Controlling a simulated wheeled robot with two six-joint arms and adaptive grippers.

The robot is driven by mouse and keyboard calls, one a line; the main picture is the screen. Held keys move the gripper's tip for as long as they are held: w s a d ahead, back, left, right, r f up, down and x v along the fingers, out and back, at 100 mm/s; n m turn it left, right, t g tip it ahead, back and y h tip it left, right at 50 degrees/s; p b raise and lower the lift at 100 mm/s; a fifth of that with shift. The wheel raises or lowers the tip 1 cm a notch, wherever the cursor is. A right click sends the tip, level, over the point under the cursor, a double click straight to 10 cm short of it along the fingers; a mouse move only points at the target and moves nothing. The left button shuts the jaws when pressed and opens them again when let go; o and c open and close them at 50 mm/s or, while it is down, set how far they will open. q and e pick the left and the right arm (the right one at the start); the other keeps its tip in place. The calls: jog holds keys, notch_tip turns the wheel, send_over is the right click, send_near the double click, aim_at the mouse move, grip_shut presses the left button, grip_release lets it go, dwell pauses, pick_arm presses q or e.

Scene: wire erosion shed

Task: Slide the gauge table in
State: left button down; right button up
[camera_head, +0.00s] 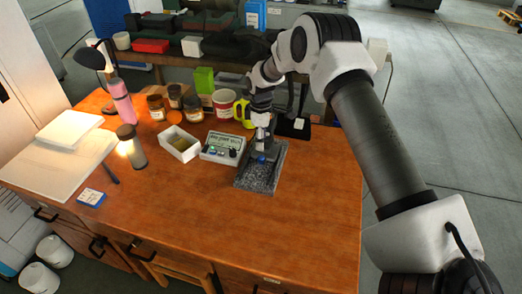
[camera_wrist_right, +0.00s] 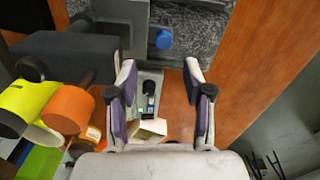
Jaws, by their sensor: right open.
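A speckled dark granite base (camera_head: 258,180) stands on the wooden desk, with a grey fixture and a blue knob (camera_head: 262,158) on it. The granite (camera_wrist_right: 205,35) and the blue knob (camera_wrist_right: 163,39) also show at the top of the right wrist view. I cannot tell how far the gauge table is slid out; my gripper and the stand hide part of it. My right gripper (camera_head: 262,128) is above the back of the base. In the wrist view it (camera_wrist_right: 160,88) is open and empty, its fingers apart from the knob. My left gripper is not in view.
A control box (camera_head: 222,148) and a white tray (camera_head: 179,143) stand left of the base. A yellow mug (camera_head: 243,113) and several jars are behind. A lamp (camera_head: 92,58), pink bottle (camera_head: 121,100) and papers are farther left. The desk's front right is clear.

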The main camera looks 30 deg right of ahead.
notch_tip(320, 180, up, 4)
jog(key=shift+r, duration=0.25)
